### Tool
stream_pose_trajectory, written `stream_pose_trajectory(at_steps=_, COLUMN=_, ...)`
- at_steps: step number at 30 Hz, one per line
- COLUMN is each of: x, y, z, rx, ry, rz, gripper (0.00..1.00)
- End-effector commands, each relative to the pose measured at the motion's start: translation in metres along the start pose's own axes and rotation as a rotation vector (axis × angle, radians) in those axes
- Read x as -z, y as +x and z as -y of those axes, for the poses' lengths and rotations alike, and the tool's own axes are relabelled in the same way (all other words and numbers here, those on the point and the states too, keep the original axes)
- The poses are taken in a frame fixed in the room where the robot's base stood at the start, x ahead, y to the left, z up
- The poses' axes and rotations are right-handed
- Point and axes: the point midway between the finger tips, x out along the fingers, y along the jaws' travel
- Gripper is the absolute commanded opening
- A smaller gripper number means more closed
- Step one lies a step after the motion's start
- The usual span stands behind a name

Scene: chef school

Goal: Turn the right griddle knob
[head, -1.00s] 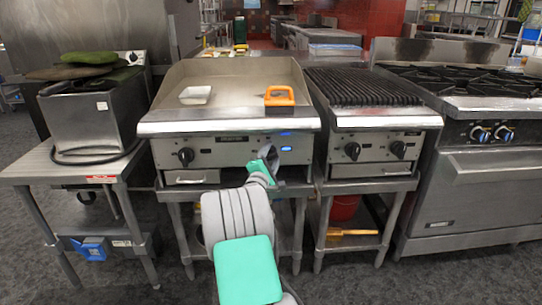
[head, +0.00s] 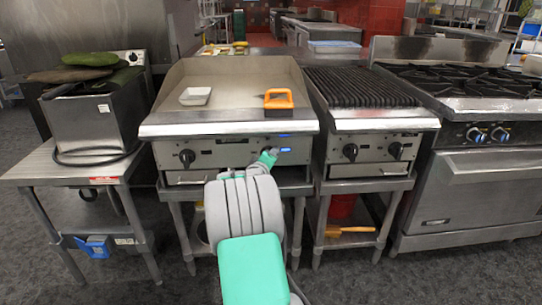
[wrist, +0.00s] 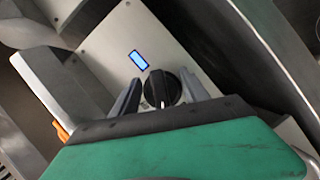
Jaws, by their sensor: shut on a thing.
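The griddle (head: 235,107) stands left of centre in the head view, with its front panel facing me. Its right knob is hidden behind my gripper (head: 268,157) there. In the wrist view the black right knob (wrist: 162,88) sits on the metal panel between my two grey fingers, and my gripper is shut on it. A white mark shows on the knob's lower side. The griddle's left knob (head: 187,157) is free. A small blue display (wrist: 138,60) is lit beside the right knob.
A charbroiler (head: 362,88) with two knobs stands close on the right, then a range (head: 470,105). A fryer (head: 92,117) is on the left.

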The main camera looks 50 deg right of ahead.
Motion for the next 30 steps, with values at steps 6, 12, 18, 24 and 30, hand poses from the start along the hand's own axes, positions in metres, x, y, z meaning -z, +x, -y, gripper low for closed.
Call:
stream_pose_trajectory(at_steps=6, x=0.0007, y=-0.0003, z=0.0003, rx=0.079, ry=0.190, rz=-0.001, gripper=0.13)
stream_pose_trajectory(at_steps=12, x=0.0010, y=-0.0002, z=0.0018, rx=0.150, ry=0.365, rz=-0.002, gripper=0.13)
stream_pose_trajectory(at_steps=18, x=0.0013, y=-0.0002, z=0.0029, rx=0.223, ry=0.541, rz=-0.002, gripper=0.13)
stream_pose_trajectory(at_steps=24, x=0.0024, y=-0.0005, z=0.0045, rx=0.292, ry=0.708, rz=-0.003, gripper=0.13)
stream_pose_trajectory(at_steps=30, x=0.0034, y=-0.0008, z=0.0050, rx=0.349, ry=0.844, rz=-0.004, gripper=0.13)
